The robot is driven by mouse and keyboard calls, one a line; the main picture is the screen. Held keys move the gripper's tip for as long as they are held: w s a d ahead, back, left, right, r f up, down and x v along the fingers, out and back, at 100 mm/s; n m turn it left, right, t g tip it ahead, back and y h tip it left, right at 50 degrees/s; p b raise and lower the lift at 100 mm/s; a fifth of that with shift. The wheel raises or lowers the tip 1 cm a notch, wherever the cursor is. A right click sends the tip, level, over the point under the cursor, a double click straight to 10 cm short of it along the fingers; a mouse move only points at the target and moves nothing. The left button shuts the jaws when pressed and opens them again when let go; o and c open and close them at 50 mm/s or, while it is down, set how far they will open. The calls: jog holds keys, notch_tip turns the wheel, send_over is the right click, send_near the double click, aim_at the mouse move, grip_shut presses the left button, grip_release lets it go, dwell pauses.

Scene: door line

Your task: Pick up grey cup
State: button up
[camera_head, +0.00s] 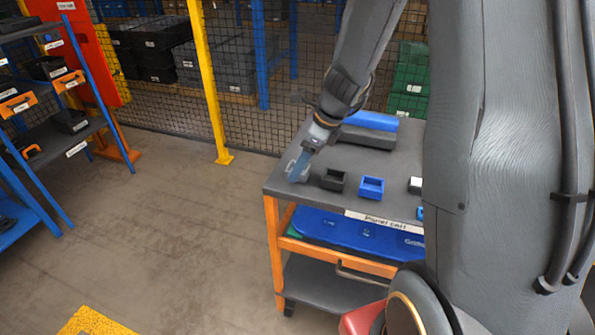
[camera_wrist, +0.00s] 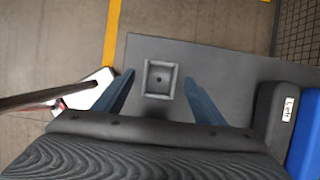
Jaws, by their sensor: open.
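The grey cup (camera_wrist: 159,80) is a small square cup, open at the top, standing on the dark cart top near its edge in the wrist view. In the head view the grey cup (camera_head: 291,166) is mostly hidden behind my fingers at the cart's left end. My gripper (camera_head: 299,172) is open and points down at it. In the wrist view the blue fingers of my gripper (camera_wrist: 158,79) are on either side of the cup, with a gap on both sides. How far the fingertips are above the cart top is hard to tell.
To the right on the cart (camera_head: 385,159) stand a black cup (camera_head: 333,180), a blue cup (camera_head: 371,188) and a partly hidden white-and-black item (camera_head: 415,185). A dark box (camera_head: 368,137) and a blue box (camera_head: 371,120) lie at the back. A yellow post (camera_head: 207,80) and mesh fence stand behind.

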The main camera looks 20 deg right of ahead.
jog(key=shift+w+a+f, duration=0.1)
jog(key=shift+a+f, duration=0.05)
jog(key=shift+f, duration=0.15)
jog(key=shift+c, duration=0.3)
jog(key=c, duration=1.1)
jog(key=shift+o, duration=0.2)
notch_tip(320, 180, up, 10)
